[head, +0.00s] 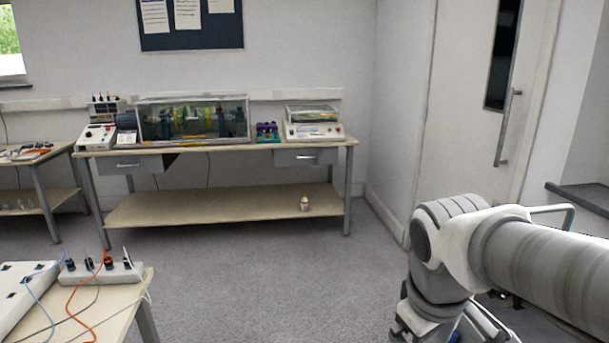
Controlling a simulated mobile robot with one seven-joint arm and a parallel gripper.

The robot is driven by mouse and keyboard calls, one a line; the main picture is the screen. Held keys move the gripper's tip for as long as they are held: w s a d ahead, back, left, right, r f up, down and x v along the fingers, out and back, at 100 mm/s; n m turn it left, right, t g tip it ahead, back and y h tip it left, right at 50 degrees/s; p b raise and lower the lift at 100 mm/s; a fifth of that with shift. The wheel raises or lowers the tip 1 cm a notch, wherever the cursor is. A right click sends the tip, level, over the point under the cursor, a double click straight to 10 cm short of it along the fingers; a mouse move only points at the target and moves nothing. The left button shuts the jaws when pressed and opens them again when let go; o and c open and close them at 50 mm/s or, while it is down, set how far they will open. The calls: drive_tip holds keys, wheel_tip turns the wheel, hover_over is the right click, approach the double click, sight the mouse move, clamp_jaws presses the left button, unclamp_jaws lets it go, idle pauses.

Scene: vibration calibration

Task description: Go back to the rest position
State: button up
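My arm (460,240) reaches in from the right edge of the head view. It bends downward at a thick white and grey joint in the lower right. My gripper is not clearly visible; the lower end of the arm runs out of the bottom of the picture. I cannot see whether anything is held.
A workbench (230,208) with a lower shelf stands against the back wall, bearing a glass-sided case (193,120) and instruments. A nearer table (118,308) with cables is at lower left. Carpet (270,280) between is clear.

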drive_tip(key=s+a+r+m+t+y, duration=0.1)
drive_tip(key=s+a+r+m+t, duration=0.15)
drive_tip(key=s+m, duration=0.25)
wheel_tip(320, 180, up, 16)
drive_tip(key=p, duration=1.7)
drive_tip(key=shift+d+r, duration=0.15)
drive_tip(key=shift+d, duration=0.1)
